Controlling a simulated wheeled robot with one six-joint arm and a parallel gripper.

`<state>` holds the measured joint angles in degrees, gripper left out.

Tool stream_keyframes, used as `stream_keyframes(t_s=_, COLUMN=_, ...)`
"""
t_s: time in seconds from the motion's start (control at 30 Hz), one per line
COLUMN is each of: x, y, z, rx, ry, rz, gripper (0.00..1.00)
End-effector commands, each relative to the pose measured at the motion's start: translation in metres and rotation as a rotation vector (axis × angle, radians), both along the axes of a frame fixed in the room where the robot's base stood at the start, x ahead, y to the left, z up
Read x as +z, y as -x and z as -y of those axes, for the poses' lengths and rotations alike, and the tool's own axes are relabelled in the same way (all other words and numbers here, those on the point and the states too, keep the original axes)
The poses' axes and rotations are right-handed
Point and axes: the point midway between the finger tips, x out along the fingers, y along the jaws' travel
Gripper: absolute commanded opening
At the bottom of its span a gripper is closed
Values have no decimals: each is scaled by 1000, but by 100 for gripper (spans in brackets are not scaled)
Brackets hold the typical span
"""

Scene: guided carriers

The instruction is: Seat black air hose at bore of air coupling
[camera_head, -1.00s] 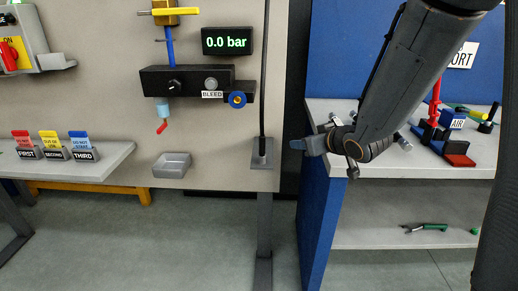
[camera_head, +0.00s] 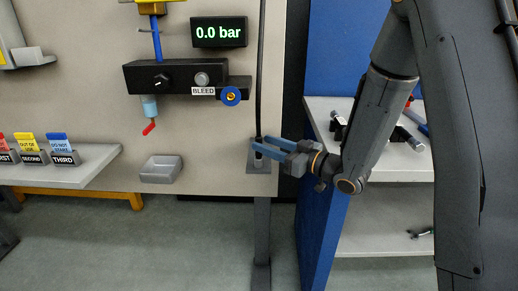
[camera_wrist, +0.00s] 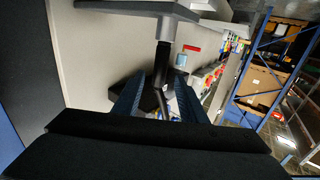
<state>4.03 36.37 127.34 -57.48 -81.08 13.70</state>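The black air hose (camera_head: 261,70) hangs straight down along the panel's right edge, its lower end in a grey holder (camera_head: 259,167). The air coupling (camera_head: 231,96), a blue ring around a brass bore, is on the right end of the black block, up and left of my gripper. My gripper (camera_head: 264,149) has its blue fingers apart at the hose's lower end. In the wrist view, the hose's thick black end (camera_wrist: 161,65) shows between and beyond the open fingers (camera_wrist: 160,100). I cannot tell whether either finger touches it.
A display (camera_head: 218,32) reads 0.0 bar above the black valve block (camera_head: 150,76). A small grey tray (camera_head: 160,169) is on the panel left of the holder. A blue-sided shelf unit (camera_head: 325,215) stands close on the right. Tag holders sit on a ledge (camera_head: 95,160) at left.

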Motion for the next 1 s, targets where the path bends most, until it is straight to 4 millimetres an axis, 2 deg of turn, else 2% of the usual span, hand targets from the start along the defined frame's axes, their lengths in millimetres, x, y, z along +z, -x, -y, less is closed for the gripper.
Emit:
stream_keyframes(t_s=0.27, x=-2, y=-11, z=-12, rx=-3, ry=1, rz=0, gripper=38)
stream_keyframes(t_s=0.63, x=-1, y=-43, z=-53, rx=-3, ry=1, rz=1, gripper=38)
stream_keyframes(t_s=0.97, x=-2, y=-47, z=-57, rx=-5, ry=1, rz=1, gripper=38)
stream_keyframes(t_s=1.0, x=-2, y=-47, z=-57, rx=-5, ry=1, rz=1, gripper=32)
